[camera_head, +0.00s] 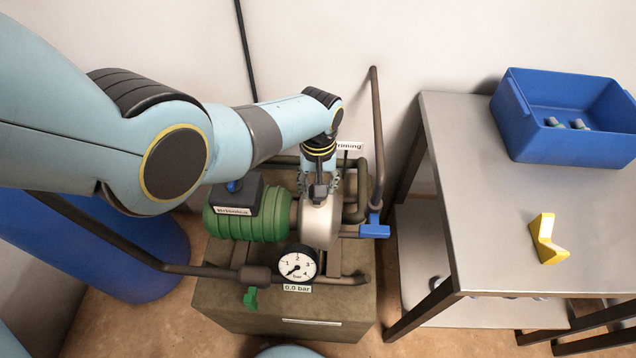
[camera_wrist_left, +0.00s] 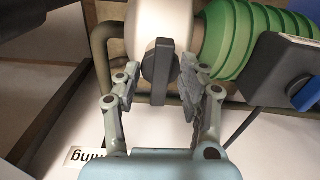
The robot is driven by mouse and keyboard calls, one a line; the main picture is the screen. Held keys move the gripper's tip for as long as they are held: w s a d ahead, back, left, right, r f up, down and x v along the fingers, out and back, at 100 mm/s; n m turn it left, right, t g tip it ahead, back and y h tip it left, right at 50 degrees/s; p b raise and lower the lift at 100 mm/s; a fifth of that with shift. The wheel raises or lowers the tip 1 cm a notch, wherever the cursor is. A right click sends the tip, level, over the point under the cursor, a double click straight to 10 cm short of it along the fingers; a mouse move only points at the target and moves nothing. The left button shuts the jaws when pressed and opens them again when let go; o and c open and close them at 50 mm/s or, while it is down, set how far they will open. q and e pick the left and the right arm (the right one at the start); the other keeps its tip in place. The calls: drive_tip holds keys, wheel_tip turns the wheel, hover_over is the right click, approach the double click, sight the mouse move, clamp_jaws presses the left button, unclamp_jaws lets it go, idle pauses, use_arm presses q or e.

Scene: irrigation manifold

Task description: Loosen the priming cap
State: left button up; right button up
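The priming cap is a dark bar-shaped grip (camera_wrist_left: 161,66) on the pale pump housing. In the head view the housing (camera_head: 322,222) sits beside the green ribbed motor (camera_head: 250,212), with the dark cap (camera_head: 319,191) on top, partly covered by my gripper. My left gripper (camera_head: 321,178) points down at the cap from above. In the left wrist view its fingers (camera_wrist_left: 158,82) are spread, one on either side of the cap, with a visible gap on the left side. Contact on the right side cannot be told. My right gripper is in neither view.
A gauge (camera_head: 296,264) labelled 0.0 bar, a blue valve handle (camera_head: 375,229) and a green handle (camera_head: 251,298) are near the pump. Brown pipes (camera_head: 376,130) rise behind. A steel table (camera_head: 470,190) at right holds a blue bin (camera_head: 515,125) and a yellow angled piece (camera_head: 545,240).

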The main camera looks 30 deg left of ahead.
use_arm(q)
wheel_tip(320, 180, up, 12)
idle(0.7)
idle(0.4)
